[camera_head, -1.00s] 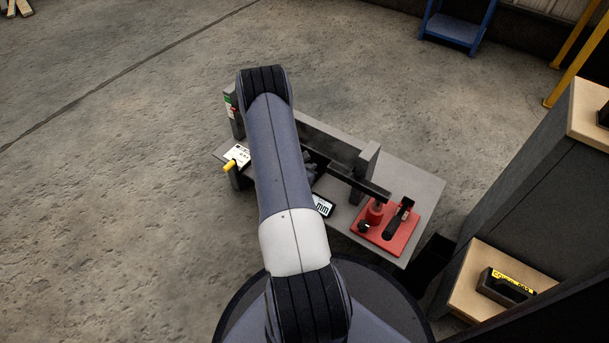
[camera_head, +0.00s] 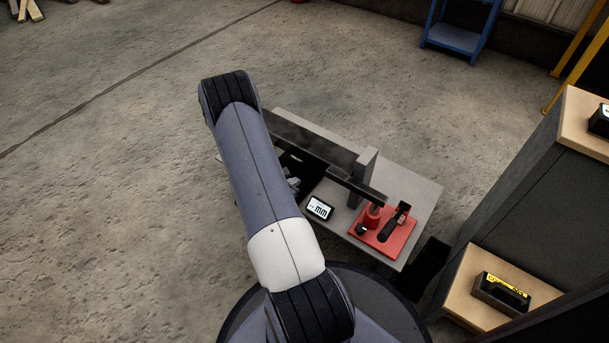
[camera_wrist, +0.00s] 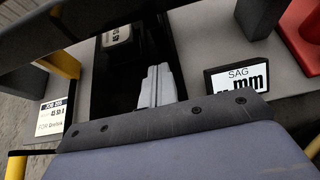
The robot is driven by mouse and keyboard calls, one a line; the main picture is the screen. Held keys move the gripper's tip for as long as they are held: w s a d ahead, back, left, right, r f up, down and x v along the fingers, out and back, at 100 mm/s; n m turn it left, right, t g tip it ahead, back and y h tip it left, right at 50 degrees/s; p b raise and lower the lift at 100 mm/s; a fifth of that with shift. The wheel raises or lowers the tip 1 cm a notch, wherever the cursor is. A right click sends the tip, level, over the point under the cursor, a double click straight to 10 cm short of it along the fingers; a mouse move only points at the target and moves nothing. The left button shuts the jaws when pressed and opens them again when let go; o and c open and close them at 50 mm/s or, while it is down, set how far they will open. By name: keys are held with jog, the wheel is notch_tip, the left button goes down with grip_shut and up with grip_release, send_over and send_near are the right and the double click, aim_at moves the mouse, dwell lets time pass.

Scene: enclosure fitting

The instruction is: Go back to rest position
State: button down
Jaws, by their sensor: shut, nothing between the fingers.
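My gripper (camera_wrist: 158,86) shows in the wrist view as pale grey fingers, closed together with nothing between them, over a black recess in the bench. In the head view only a small part of my gripper (camera_head: 292,183) shows beside my arm, near the dark opening. My arm hides the left end of the grey bench (camera_head: 415,190). A small display reading "mm" (camera_head: 319,208) lies on the bench to the right of my gripper. It also shows in the wrist view (camera_wrist: 240,78), marked "SAG".
A dark bar (camera_head: 357,186) runs along the bench past a grey upright (camera_head: 364,168) towards a red fixture (camera_head: 397,238). The wrist view shows a job card (camera_wrist: 55,118). A wooden-topped cabinet (camera_head: 555,180) stands right, a blue cart (camera_head: 460,38) behind.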

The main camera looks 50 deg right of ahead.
jog(key=v, duration=0.4)
jog(key=shift+p, duration=0.35)
jog(key=shift+f, duration=0.1)
